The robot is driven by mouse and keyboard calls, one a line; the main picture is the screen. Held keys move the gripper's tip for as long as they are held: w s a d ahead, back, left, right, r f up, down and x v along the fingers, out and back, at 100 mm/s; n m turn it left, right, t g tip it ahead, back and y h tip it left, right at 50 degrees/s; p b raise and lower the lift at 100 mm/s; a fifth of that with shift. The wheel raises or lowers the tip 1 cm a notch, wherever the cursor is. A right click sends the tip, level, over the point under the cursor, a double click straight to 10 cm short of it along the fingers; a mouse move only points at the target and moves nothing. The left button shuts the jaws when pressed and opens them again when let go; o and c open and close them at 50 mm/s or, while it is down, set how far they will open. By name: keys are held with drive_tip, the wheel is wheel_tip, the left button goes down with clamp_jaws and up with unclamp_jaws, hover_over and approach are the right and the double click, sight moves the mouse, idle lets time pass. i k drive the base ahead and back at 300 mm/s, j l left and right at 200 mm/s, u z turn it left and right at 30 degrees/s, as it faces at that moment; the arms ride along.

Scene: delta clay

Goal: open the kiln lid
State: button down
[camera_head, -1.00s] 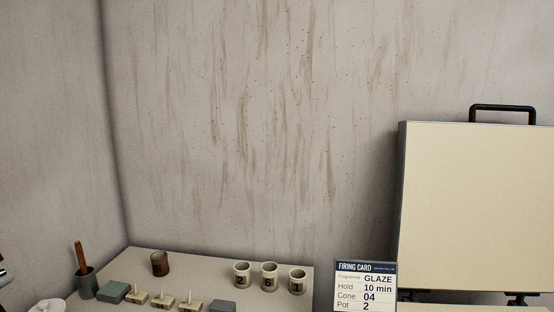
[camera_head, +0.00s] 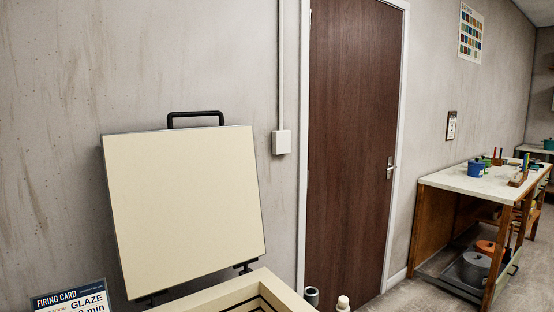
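The kiln lid (camera_head: 185,205) is a cream square panel with a grey edge and a black handle (camera_head: 195,117) on its top edge. It stands raised, tilted up on hinges behind the kiln body (camera_head: 215,294). The kiln's cream rim and part of its dark-lined inside show at the bottom edge, so the kiln is open. The rest of the kiln is cut off by the frame. My gripper is not in view.
A firing card (camera_head: 70,302) reading GLAZE stands left of the kiln. A grey cylinder (camera_head: 312,296) and a white-topped item (camera_head: 343,303) are right of it. A brown door (camera_head: 352,150) is behind. A workbench (camera_head: 480,182) with pots stands at right, with floor before it.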

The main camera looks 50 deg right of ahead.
sight(185, 203)
drive_tip(key=k+l, duration=0.1)
drive_tip(key=l, duration=0.25)
drive_tip(key=k+l+z, duration=0.1)
drive_tip(key=l, duration=0.2)
drive_tip(key=k+l, duration=0.15)
drive_tip(key=l, duration=0.2)
drive_tip(key=l+z, duration=0.15)
drive_tip(key=l, duration=0.9)
drive_tip(key=i+l+z, duration=0.1)
drive_tip(key=l, duration=0.45)
drive_tip(key=i+l, duration=0.1)
drive_tip(key=l, duration=0.4)
drive_tip(key=i+l+z, duration=0.25)
drive_tip(key=i+l, duration=0.5)
drive_tip(key=i, duration=0.4)
